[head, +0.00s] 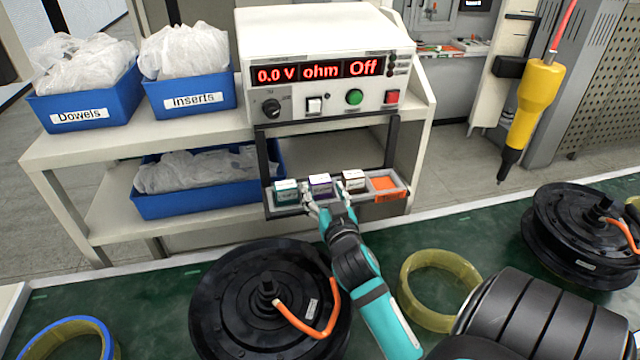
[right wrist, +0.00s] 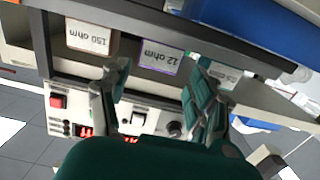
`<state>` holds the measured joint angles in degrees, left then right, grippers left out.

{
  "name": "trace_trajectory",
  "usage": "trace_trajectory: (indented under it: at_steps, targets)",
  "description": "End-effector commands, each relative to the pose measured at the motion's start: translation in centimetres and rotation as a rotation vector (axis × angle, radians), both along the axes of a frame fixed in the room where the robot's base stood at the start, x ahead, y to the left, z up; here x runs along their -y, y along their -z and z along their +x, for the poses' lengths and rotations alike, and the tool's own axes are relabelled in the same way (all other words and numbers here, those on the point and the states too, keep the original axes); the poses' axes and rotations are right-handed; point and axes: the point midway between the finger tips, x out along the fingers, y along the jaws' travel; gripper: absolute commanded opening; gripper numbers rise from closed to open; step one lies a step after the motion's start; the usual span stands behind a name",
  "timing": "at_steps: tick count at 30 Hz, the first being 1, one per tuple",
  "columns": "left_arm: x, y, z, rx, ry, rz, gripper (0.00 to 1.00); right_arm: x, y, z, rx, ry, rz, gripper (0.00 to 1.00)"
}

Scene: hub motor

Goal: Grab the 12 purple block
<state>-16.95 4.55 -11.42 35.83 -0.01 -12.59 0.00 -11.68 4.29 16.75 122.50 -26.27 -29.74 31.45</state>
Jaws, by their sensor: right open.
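The purple 12 ohm block (head: 319,183) sits in the second compartment from the left of the grey tray (head: 405,188), below the meter. In the right wrist view the 12 ohm block (right wrist: 161,56) shows upside down, its label readable. A teal block (head: 286,190) is on its left and a dark brown block (head: 353,179) on its right in the head view. My right gripper (head: 328,202) is open and empty, just in front of the purple block. In the wrist view its fingers (right wrist: 158,88) stand apart with the block between and beyond them. Contact cannot be told. My left gripper is out of view.
The white meter (head: 325,45) reads 0.0 V ohm Off above the tray. The tray's right compartment shows a bare orange floor (head: 385,184). Blue bins (head: 195,100) stand left. A hub motor (head: 235,305) and a yellow ring (head: 438,290) lie on the green bench.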

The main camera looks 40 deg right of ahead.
Motion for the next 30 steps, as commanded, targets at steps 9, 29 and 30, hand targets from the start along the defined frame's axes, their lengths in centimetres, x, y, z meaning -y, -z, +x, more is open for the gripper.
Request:
trace_trajectory:
  at_steps: [9,29,30]
  targets:
    - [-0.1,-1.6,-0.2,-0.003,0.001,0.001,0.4,2.3,-0.2,3.5,0.0,0.0,-0.001,0.62]
    - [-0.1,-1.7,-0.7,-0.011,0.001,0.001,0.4,2.8,0.1,4.4,0.0,0.0,0.0,0.24]
    - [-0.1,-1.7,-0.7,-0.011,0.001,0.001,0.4,2.8,0.1,4.4,0.0,0.0,0.0,0.18]
